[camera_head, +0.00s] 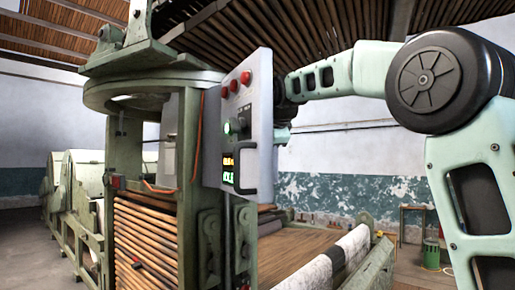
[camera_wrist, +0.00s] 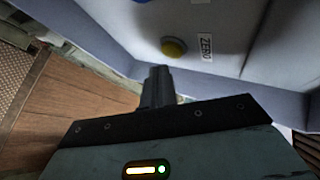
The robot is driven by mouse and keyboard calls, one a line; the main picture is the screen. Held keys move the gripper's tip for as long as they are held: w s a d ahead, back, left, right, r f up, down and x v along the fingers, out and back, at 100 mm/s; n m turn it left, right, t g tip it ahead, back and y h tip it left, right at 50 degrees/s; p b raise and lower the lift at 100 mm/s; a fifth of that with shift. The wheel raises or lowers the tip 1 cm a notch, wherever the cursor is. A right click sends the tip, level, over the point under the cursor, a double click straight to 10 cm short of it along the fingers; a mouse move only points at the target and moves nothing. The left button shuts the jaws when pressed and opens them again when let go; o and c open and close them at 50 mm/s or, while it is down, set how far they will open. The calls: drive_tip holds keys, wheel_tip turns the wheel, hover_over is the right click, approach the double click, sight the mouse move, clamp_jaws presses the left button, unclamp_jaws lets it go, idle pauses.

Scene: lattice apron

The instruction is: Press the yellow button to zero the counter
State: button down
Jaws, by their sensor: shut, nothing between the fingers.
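The yellow button (camera_wrist: 174,47) is a round cap on a pale grey face in the wrist view, with a "ZERO" label (camera_wrist: 206,46) to its right. My gripper (camera_wrist: 159,72) is shut and empty. Its fingertips appear just below the button in the wrist view, with a visible gap in the picture; the exact distance is hard to tell. In the head view the grey control box (camera_head: 262,125) hides the button and my fingers; only part of my wrist shows behind its right edge. The box's front carries a lit counter display (camera_head: 230,168).
The box front also has red buttons (camera_head: 233,86), a green lit button (camera_head: 228,128) and a black handle (camera_head: 243,172). The green machine frame (camera_head: 188,140) stands left of it. A wooden slatted apron (camera_head: 290,250) lies below, with a white roll (camera_head: 350,250) beside it.

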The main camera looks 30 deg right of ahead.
drive_tip(key=shift+w, duration=0.15)
idle(0.7)
drive_tip(key=shift+w+a, duration=0.15)
drive_tip(key=shift+w, duration=0.1)
drive_tip(key=shift+w+a+p, duration=0.15)
drive_tip(key=shift+w+p, duration=0.2)
drive_tip(key=shift+w, duration=0.15)
idle(0.7)
idle(0.4)
drive_tip(key=shift+s+d+b, duration=0.3)
drive_tip(key=shift+s+b, duration=0.3)
drive_tip(key=shift+s, duration=0.3)
drive_tip(key=s+b, duration=0.1)
drive_tip(key=s+d, duration=0.1)
drive_tip(key=s, duration=0.1)
drive_tip(key=s+b, duration=0.1)
drive_tip(key=shift+s+d+b, duration=0.35)
